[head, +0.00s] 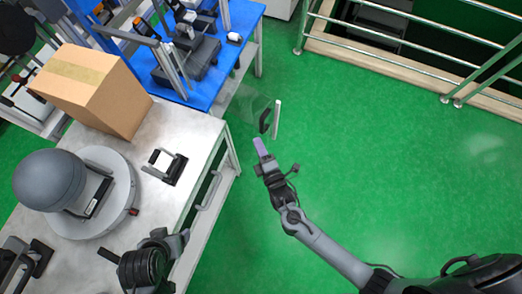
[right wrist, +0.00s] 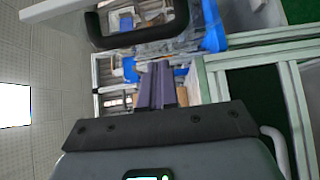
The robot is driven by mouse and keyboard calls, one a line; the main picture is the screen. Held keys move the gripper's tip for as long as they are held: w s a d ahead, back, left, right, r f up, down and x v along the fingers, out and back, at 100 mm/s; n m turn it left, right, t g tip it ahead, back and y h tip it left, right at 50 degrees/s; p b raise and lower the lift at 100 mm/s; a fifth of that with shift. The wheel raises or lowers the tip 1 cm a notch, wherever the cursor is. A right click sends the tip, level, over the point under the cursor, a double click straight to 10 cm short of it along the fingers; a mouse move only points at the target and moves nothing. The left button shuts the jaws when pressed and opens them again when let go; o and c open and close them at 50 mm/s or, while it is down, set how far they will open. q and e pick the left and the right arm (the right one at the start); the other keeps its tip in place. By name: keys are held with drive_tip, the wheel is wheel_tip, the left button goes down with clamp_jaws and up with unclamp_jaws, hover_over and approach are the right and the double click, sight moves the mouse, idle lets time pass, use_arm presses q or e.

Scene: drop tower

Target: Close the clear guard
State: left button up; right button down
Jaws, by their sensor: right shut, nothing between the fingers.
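The clear guard is a see-through panel, hard to make out against the green floor in the head view. It stands swung out beside the blue bench, with a white edge bar (head: 277,119) and a black handle (head: 265,121). In the right wrist view the black handle (right wrist: 140,42) is large near the top, beyond the fingertips. My right gripper (head: 260,146) has purple fingers, shut and empty, just below the handle in the head view. They also show in the right wrist view (right wrist: 158,85). I cannot tell whether they touch the guard. My left gripper does not show clearly.
The blue bench (head: 222,55) carries machine parts. A grey table (head: 207,140) at left holds a cardboard box (head: 92,88), a grey dome (head: 48,181) on a round plate and a small black-and-white fixture (head: 163,165). Green floor is open at right, up to a railing (head: 400,47).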

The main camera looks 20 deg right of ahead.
drive_tip(key=shift+w+d, duration=0.85)
